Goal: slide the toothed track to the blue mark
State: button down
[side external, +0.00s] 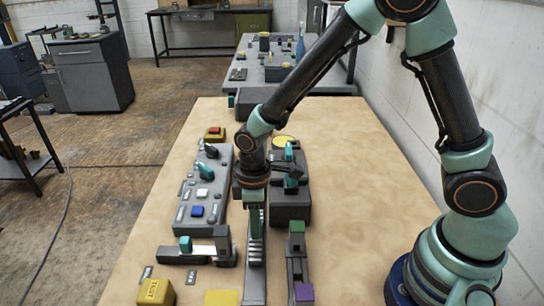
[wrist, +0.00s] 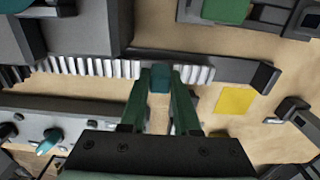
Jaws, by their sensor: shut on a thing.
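The toothed track (side external: 254,284) is a long dark bar with a row of pale teeth, running front to back on the wooden table. In the wrist view the toothed track (wrist: 232,72) lies across the picture. A small teal knob (wrist: 160,79) stands at the track. My gripper (side external: 254,208) points down over the track in the side view. In the wrist view the green fingers of my gripper (wrist: 160,92) are shut on the teal knob, one on each side. I cannot make out a blue mark on the table in either view.
A grey control panel (side external: 203,190) with levers and buttons stands left of the track. A dark box (side external: 290,205) stands to the right. A yellow square (side external: 222,297) and a yellow block (side external: 156,291) lie front left.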

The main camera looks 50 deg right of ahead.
jog(key=shift+w+d, duration=0.1)
dwell(0.8)
jog(key=w+d, duration=0.2)
jog(key=shift+w+d+r, duration=0.1)
jog(key=shift+w+d, duration=0.25)
jog(key=c, duration=0.6)
grip_release()
jog(key=shift+c, duration=0.2)
notch_tip(320, 180, up, 12)
jog(key=s+d+r+m+t, duration=0.5)
jog(key=s+d+r+m, duration=0.4)
jog(key=d, duration=0.1)
jog(key=shift+s+t, duration=0.2)
jog(key=shift+t, duration=0.1)
